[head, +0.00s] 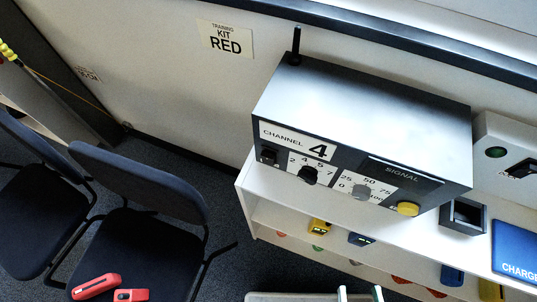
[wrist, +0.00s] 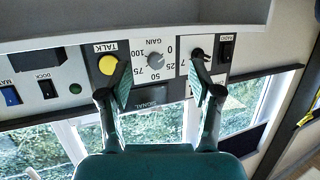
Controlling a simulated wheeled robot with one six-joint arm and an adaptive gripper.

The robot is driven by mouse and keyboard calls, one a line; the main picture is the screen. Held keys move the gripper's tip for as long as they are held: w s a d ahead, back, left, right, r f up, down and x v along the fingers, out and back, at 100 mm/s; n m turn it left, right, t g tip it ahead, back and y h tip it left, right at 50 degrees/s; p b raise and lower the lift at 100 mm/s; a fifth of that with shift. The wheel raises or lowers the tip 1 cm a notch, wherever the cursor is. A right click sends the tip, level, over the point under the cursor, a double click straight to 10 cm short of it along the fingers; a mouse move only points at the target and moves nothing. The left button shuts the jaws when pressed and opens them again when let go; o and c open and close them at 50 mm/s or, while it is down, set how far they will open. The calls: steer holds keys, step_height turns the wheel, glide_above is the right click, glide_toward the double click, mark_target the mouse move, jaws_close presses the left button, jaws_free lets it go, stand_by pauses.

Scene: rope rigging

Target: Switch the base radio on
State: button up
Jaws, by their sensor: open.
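The base radio (head: 365,100) is a grey box with an antenna, on a white shelf unit in the head view. Its front has a black rocker switch (head: 268,156) at the left end, a black channel knob (head: 308,175), a grey gain knob (head: 361,191) and a yellow talk button (head: 408,208). The signal window (head: 400,174) looks dark. The wrist view shows this front upside down, with the switch labelled RADIO (wrist: 226,48) at right. My gripper (wrist: 162,75) is open and empty, its right finger overlapping the channel knob. Its fingertips (head: 360,293) show at the head view's bottom edge.
A charger unit (head: 495,150) and a blue panel (head: 516,250) stand right of the radio. Coloured items sit on the lower shelf (head: 320,228). Two dark chairs (head: 145,170) are at left, one with red devices (head: 97,286) on its seat.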

jaws_close()
stand_by(1.2)
